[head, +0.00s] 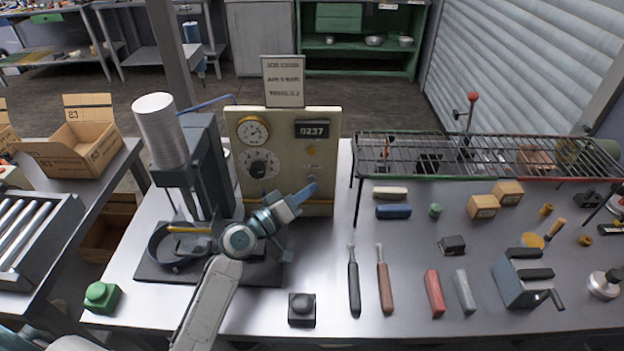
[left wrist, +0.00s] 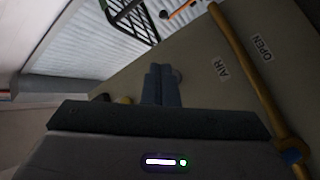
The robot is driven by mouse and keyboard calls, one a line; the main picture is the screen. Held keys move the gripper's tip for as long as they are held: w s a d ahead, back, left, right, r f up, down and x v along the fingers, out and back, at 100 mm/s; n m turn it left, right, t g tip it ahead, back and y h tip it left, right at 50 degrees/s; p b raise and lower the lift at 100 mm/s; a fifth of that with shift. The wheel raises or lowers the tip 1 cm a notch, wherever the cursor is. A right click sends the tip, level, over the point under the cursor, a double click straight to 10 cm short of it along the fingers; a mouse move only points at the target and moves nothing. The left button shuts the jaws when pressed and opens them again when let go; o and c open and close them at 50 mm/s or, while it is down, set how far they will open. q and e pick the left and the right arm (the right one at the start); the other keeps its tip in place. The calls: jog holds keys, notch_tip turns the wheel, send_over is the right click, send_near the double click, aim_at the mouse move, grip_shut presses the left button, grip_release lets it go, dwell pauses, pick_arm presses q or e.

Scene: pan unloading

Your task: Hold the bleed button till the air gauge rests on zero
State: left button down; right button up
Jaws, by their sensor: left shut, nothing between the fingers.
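A cream panel (head: 287,200) stands upright on the table, with a round brass-rimmed air gauge (head: 253,130) at its upper left. The gauge needle is too small to read. My left gripper (head: 311,184) is shut and empty, its blue fingertips at the panel's lower right. In the left wrist view the fingers (left wrist: 162,84) point toward the panel face (left wrist: 205,95), near "AIR" and "OPEN" labels. A small round grey piece (left wrist: 177,75) shows beside the fingertips, partly hidden; I cannot tell whether it is the bleed button or whether they touch it. My right gripper is out of view.
A black button box (head: 302,308) and several tools lie in front.

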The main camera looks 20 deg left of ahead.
pick_arm(q)
jog(key=shift+w, duration=0.1)
dwell(0.4)
jog(key=shift+w+a, duration=0.15)
jog(key=shift+w, duration=0.2)
jog(key=shift+w+a+b, duration=0.1)
jog(key=shift+w+b, duration=0.3)
jog(key=shift+b, duration=0.1)
dwell(0.6)
jog(key=shift+s, duration=0.15)
dwell(1.6)
jog(key=shift+s+d, duration=0.25)
jog(key=shift+s, duration=0.45)
jog(key=shift+s, duration=0.1)
jog(key=shift+s+d, duration=0.2)
jog(key=shift+s, duration=0.55)
jog(key=shift+s+d, duration=0.25)
jog(key=shift+s, duration=0.55)
jog(key=shift+s+d, duration=0.2)
jog(key=shift+s, duration=0.55)
